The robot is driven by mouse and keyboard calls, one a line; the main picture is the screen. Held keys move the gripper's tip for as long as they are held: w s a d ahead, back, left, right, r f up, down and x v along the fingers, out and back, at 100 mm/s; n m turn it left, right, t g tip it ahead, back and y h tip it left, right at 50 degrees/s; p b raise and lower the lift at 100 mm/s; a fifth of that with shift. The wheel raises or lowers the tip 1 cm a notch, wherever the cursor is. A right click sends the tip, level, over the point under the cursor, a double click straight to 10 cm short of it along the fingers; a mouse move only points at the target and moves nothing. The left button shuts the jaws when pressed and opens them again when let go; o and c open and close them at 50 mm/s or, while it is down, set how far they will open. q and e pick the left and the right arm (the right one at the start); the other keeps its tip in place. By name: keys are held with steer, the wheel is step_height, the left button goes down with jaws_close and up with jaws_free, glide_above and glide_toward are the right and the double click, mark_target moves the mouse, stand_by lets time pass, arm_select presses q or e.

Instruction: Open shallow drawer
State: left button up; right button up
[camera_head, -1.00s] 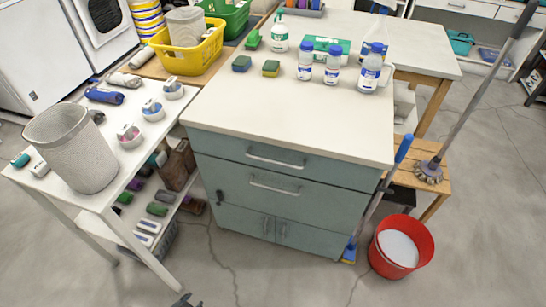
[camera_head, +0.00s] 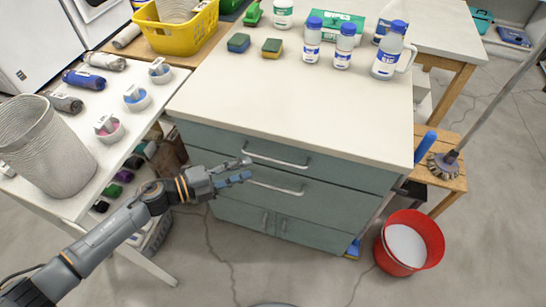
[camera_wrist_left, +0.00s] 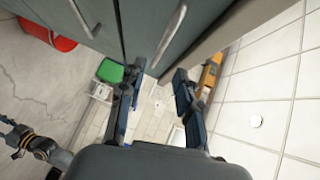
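The teal cabinet (camera_head: 330,171) has a shallow top drawer with a bar handle (camera_head: 277,158) and a deeper drawer below with a similar handle (camera_head: 275,187). Both drawers look shut. My left gripper (camera_head: 245,171) is open and empty in front of the cabinet, near the left end of the top handle. In the left wrist view its two fingers (camera_wrist_left: 157,88) are spread, with the top drawer's handle (camera_wrist_left: 171,38) just beyond them and the lower handle (camera_wrist_left: 82,18) farther left. Part of my right arm shows at the lower left there; its fingers are unclear.
A white side table (camera_head: 85,192) with a grey bin (camera_head: 45,150) stands left of the cabinet, close to my left arm. A red bucket (camera_head: 428,232) and a mop (camera_head: 480,112) are at the right. Bottles and sponges stand on the white countertop.

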mark_target(274, 160)
arm_select(q)
steer(key=x, duration=0.9)
steer(key=shift+w+d+f, duration=0.1)
steer(key=shift+w+d, duration=0.1)
arm_select(e)
steer(key=shift+w+a+r, duration=0.2)
steer(key=shift+w+r, duration=0.15)
steer(key=shift+w, duration=0.4)
arm_select(q)
jaws_close()
arm_select(e)
steer(key=shift+s, duration=0.2)
